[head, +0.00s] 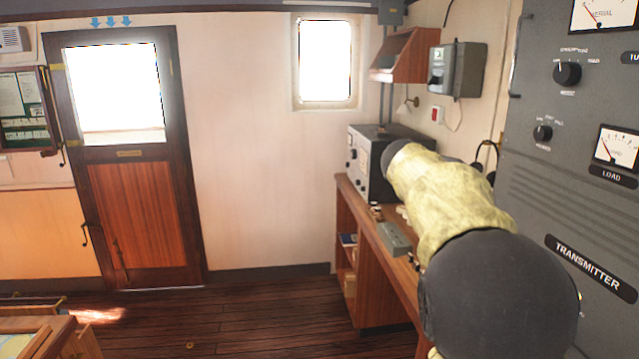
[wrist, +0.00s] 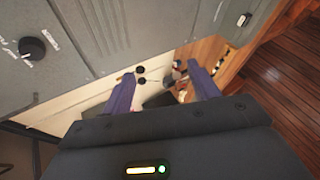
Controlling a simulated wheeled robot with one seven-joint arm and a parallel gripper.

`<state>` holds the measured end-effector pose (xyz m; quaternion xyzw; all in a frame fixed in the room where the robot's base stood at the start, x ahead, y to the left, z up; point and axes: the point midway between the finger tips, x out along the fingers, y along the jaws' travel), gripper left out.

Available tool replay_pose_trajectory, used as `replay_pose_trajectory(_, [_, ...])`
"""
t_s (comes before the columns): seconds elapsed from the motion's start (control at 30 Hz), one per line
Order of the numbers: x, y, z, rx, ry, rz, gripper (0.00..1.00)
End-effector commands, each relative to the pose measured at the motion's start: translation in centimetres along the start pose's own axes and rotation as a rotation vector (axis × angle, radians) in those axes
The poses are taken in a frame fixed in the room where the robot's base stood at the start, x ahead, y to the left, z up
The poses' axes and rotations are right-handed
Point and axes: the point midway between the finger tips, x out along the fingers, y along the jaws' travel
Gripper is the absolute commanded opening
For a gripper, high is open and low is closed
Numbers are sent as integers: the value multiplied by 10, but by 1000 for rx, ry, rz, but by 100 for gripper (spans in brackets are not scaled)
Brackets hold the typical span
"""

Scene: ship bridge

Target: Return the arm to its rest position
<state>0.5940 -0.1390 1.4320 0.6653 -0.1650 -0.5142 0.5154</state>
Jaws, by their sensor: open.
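My gripper (wrist: 162,92) shows in the wrist view with its two dark blue fingers spread apart. It is open, and I see nothing held between the fingers. Beyond the fingertips are a wooden desk and small items on it. In the head view my arm, with yellowish and black parts, reaches away from the lower right toward the desk, close beside the grey transmitter cabinet (head: 570,190). The gripper itself is hidden behind the arm in the head view.
The wooden desk (head: 349,187) stands along the right wall with a grey radio box (head: 357,165) on it. The transmitter cabinet is very near my arm. A wooden door (head: 140,220) is at the left. The plank floor (head: 250,310) in the middle is clear.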

Motion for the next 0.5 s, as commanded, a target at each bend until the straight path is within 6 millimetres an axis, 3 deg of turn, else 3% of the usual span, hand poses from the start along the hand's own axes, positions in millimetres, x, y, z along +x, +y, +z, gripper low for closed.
replay_pose_trajectory(0.03, [9, -26, 3, 13, 23, -71, 60])
replay_pose_trajectory(0.2, [22, -113, 9, 84, 92, -295, 60])
replay_pose_trajectory(0.5, [6, -256, 41, 283, 123, -649, 60])
